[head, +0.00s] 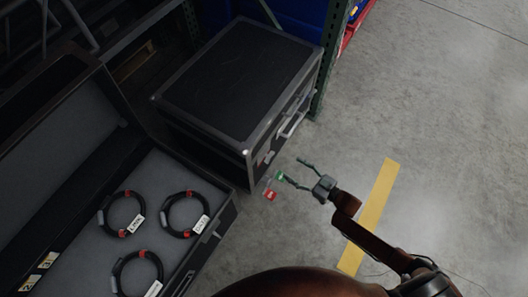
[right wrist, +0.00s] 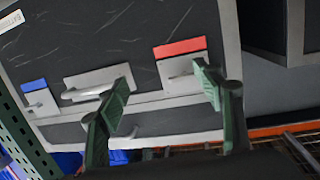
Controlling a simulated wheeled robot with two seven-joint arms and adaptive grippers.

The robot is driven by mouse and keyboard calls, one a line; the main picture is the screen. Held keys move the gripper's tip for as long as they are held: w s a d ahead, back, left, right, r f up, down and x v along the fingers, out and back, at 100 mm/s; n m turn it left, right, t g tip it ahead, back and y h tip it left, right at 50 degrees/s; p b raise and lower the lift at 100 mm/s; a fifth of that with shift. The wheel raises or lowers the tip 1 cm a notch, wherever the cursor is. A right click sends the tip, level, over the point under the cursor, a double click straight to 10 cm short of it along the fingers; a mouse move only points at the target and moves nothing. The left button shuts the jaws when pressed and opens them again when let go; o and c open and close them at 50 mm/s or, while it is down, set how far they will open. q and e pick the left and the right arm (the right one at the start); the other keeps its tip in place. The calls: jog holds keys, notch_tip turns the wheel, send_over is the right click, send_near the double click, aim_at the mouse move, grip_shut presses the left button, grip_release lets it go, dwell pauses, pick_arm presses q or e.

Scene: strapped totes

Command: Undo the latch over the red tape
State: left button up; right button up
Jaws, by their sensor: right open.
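A closed black case (head: 235,85) with metal edging stands at the middle of the head view. In the right wrist view its front face carries a metal latch (right wrist: 181,68) with red tape (right wrist: 180,47) beside it. A carry handle (right wrist: 92,86) and a second latch with blue tape (right wrist: 34,86) sit to the left. My right gripper (head: 291,168) is open and empty in front of the case. In the right wrist view its fingers (right wrist: 160,80) spread near the red-taped latch, the right finger overlapping its edge; contact cannot be told. My left gripper is out of view.
An open case (head: 80,262) with several coiled cables stands at lower left. A green rack post (head: 328,60) rises behind the closed case. A small red patch (head: 270,195) shows near the case corner. Floor (head: 430,110) with a yellow stripe (head: 375,205) is clear at right.

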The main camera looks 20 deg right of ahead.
aim_at(270, 157)
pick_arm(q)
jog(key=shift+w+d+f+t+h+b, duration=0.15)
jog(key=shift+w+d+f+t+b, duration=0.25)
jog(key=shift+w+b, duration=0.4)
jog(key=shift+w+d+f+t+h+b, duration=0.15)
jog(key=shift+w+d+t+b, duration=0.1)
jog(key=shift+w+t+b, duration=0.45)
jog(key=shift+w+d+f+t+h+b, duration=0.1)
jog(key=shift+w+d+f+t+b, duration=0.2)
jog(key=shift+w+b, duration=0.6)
pick_arm(e)
jog(key=shift+w+a+r+n+y, duration=0.2)
jog(key=shift+w+a+r+y, duration=0.35)
jog(key=shift+w+a, duration=0.8)
jog(key=shift+w+a+r+n+y, duration=0.25)
jog(key=shift+w+a+r, duration=0.35)
jog(key=shift+w+a, duration=0.75)
jog(key=shift+w+a+r+n+y, duration=0.15)
jog(key=shift+w+a+r+y, duration=0.4)
jog(key=shift+w+a, duration=0.8)
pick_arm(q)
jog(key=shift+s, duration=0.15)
pick_arm(e)
jog(key=shift+s+a, duration=0.25)
jog(key=shift+c, duration=0.5)
jog(key=c, duration=1.1)
